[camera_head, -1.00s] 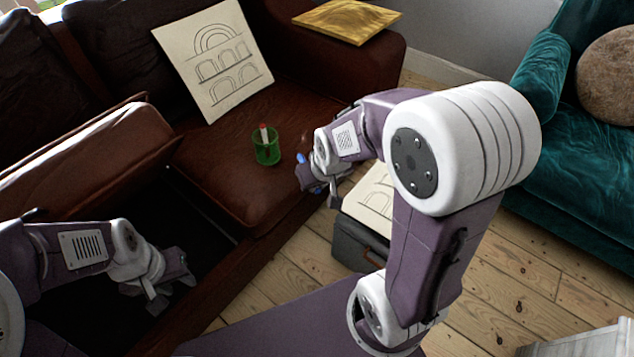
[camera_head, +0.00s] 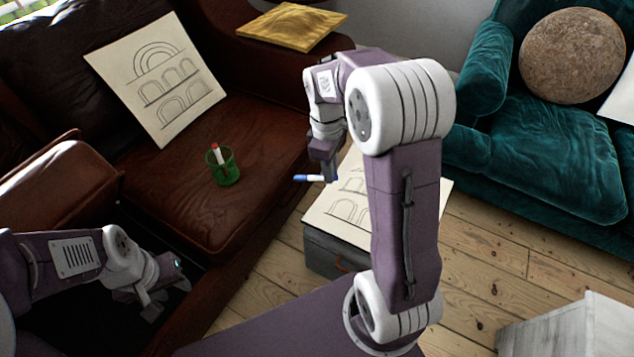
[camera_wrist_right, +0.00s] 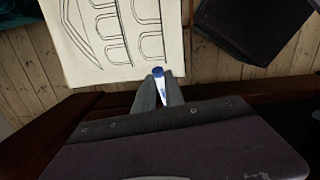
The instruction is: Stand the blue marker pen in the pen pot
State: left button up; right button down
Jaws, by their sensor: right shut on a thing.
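The blue marker pen (camera_head: 308,178) has a white body and a blue end, and lies about level in my right gripper (camera_head: 328,172). In the right wrist view its blue tip (camera_wrist_right: 158,72) shows between the two fingers (camera_wrist_right: 157,95), which are shut on it. It is held in the air in front of the sofa, right of the pot. The pen pot (camera_head: 232,172) is a green see-through cup upright on the brown sofa seat, with a red-topped white marker (camera_head: 217,152) leaning in it. My left gripper (camera_head: 155,302) is low at the left, empty, its fingers apart.
A drawing (camera_head: 157,80) leans on the brown sofa (camera_head: 165,190). Another drawing (camera_head: 318,218) lies on a grey box (camera_head: 325,255) below my right gripper. A teal sofa (camera_head: 550,140) stands right.

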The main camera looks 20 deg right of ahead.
jog(key=w+d+r+n+t+h+p, duration=0.2)
jog(key=w+r+n+h+p, duration=0.15)
jog(key=w+r+n, duration=0.65)
jog(key=w+a+r+n+t+h+p, duration=0.1)
jog(key=w+a+r+n+t+p, duration=0.15)
jog(key=w+a+n+t, duration=0.35)
jog(key=w+a+r+n+t+y+p, duration=0.1)
jog(key=w+a+r+n+p, duration=0.2)
jog(key=w+a+n, duration=0.5)
jog(key=s+a+f+t+y+p, duration=0.1)
jog(key=s+a+t, duration=0.1)
jog(key=a, duration=0.4)
jog(key=s+a+f+n+t+y+p, duration=0.1)
jog(key=s+a+t+p, duration=0.1)
jog(key=a, duration=0.4)
jog(key=shift+a+f+n+t, duration=0.3)
jog(key=shift+a+f+t, duration=0.05)
jog(key=shift+t, duration=0.25)
jog(key=shift+s, duration=0.1)
notch_tip(320, 180, down, 9)
jog(key=b, duration=0.8)
jog(key=shift+f, duration=0.2)
